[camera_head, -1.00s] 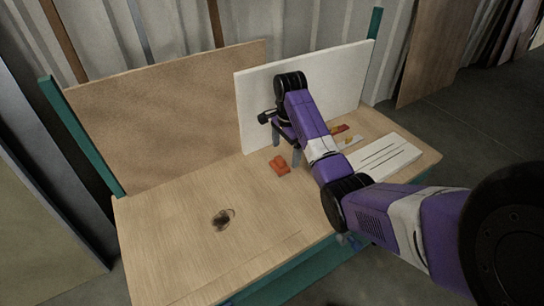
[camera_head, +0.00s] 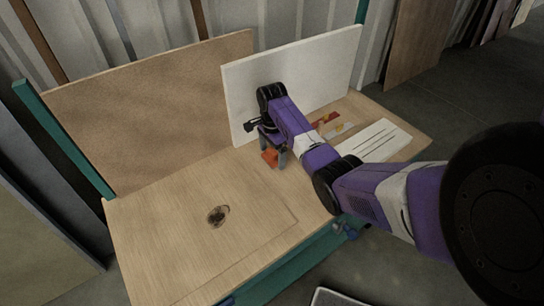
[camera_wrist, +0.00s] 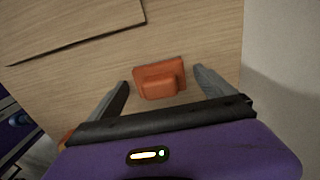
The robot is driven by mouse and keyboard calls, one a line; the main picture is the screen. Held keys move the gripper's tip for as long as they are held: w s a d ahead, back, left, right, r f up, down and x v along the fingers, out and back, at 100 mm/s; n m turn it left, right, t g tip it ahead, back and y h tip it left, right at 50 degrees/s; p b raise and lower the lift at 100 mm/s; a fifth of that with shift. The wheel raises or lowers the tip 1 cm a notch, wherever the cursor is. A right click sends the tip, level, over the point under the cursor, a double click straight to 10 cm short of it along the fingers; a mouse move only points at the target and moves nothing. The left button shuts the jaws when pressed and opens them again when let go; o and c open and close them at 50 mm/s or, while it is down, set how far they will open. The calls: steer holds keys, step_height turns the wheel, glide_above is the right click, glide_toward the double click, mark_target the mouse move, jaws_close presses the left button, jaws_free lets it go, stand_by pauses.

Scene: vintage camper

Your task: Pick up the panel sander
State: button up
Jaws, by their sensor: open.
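The panel sander appears to be the small orange block (camera_head: 270,157) on the wooden workbench (camera_head: 170,230), in front of the white upright panel. In the wrist view the orange block (camera_wrist: 160,78) has a flat base with a raised grip on top. My gripper (camera_head: 275,160) is over it, fingers pointing down. The wrist view shows my gripper (camera_wrist: 163,88) open, with one grey finger on each side of the block and gaps between. In the head view my gripper partly hides the block.
A white panel (camera_head: 290,80) and a wooden panel (camera_head: 150,110) stand along the bench's back. A white slotted board (camera_head: 373,140) and small red and yellow items (camera_head: 328,122) lie to the right.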

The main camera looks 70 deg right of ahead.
steer(key=c, duration=1.5)
